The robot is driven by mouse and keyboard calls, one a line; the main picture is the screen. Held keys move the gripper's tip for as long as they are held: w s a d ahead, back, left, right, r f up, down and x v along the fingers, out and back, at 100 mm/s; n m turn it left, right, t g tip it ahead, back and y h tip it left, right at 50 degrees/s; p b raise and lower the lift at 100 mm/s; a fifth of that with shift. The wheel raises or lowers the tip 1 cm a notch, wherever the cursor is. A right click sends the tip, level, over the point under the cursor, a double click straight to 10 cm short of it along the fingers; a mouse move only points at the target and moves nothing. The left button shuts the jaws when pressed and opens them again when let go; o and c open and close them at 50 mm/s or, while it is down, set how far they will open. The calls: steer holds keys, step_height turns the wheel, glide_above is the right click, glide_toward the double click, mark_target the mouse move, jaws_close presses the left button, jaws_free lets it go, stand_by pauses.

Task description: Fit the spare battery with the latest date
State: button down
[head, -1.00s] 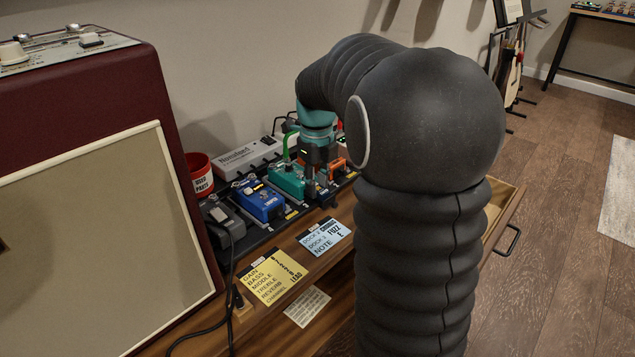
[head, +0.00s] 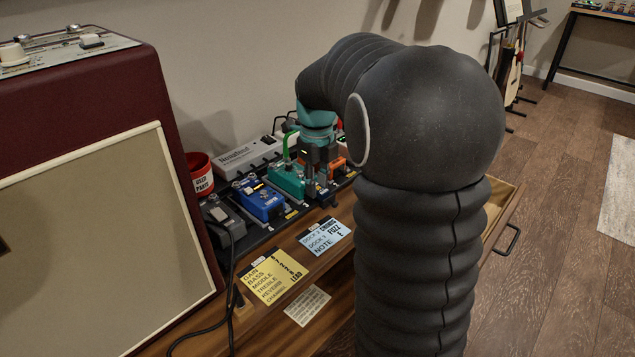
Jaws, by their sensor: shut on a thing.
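My gripper (head: 322,178) points down over the pedalboard (head: 268,238), between the teal pedal (head: 287,180) and the orange pedal (head: 338,165). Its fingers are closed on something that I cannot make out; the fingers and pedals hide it. No battery and no date can be made out in the head view. My arm covers much of the area to the right of the pedals.
A blue pedal (head: 261,201) and a grey pedal (head: 221,217) sit further left on the board. A red used-parts cup (head: 201,175) stands behind, beside the big amplifier (head: 85,230). Note cards (head: 274,277) lie in front. A drawer (head: 508,215) stands open at right.

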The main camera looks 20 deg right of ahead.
steer(key=shift+f, duration=0.4)
steer(key=shift+c, duration=2.2)
jaws_free()
steer(key=shift+r, duration=0.1)
steer(key=shift+r+p, duration=2.95)
steer(key=shift+r, duration=1)
